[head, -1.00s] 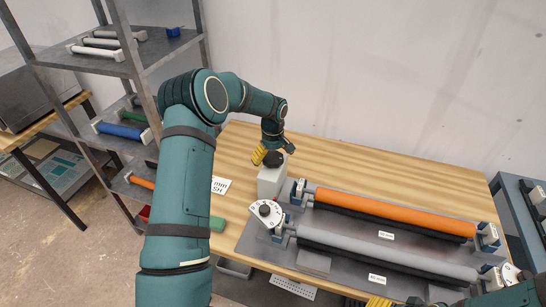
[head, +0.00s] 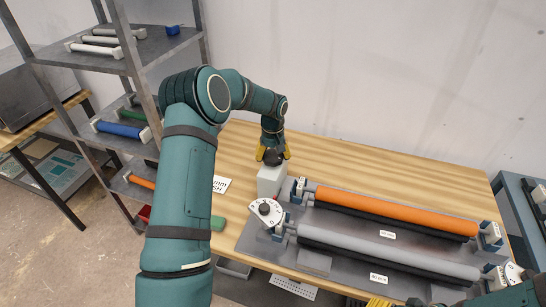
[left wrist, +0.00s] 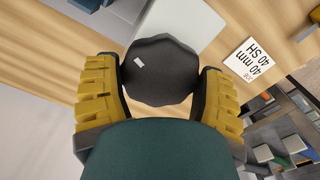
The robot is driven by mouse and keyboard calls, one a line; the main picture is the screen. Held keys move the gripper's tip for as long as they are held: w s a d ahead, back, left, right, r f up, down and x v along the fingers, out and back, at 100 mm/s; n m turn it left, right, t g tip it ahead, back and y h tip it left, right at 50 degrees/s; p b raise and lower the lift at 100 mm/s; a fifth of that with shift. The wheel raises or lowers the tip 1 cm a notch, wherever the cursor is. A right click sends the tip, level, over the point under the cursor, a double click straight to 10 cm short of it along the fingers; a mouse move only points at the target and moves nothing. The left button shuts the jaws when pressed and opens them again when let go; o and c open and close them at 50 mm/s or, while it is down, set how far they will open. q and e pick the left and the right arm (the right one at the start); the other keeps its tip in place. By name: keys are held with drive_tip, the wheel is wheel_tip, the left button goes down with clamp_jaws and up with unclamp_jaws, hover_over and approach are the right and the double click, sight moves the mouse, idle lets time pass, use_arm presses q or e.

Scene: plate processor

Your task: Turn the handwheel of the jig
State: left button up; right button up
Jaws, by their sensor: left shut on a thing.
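The black handwheel (head: 272,157) sits on top of a pale grey block (head: 270,180) at the left end of the jig. My left gripper (head: 273,153) comes down on it from above, one yellow finger on each side. In the left wrist view the lobed black handwheel (left wrist: 158,72), with a small white mark, lies between the two fingers, which are shut on it. The jig's grey base plate (head: 318,264) carries an orange roller (head: 395,212) and a grey roller (head: 390,255). Of my right gripper only some yellow (head: 379,302) shows at the bottom edge.
A white dial (head: 264,209) stands close to the block, near my left arm. A green piece (head: 217,223) and a white printed card (head: 221,184) lie on the wooden table. A metal shelf (head: 105,62) with rollers stands left. The table behind the jig is clear.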

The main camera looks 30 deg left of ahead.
sight(272, 155)
use_arm(q)
drive_tip(key=m, duration=0.3)
drive_tip(key=shift+m+b, duration=0.3)
drive_tip(key=shift+m, duration=0.1)
drive_tip(key=m, duration=0.3)
drive_tip(key=shift+m, duration=0.3)
drive_tip(key=m, duration=0.6)
drive_tip(key=shift+a, duration=0.1)
drive_tip(key=shift+m, duration=0.3)
drive_tip(key=o, duration=1.1)
drive_tip(key=shift+r, duration=0.1)
wheel_tip(272, 155, up, 12)
drive_tip(key=shift+f, duration=0.1)
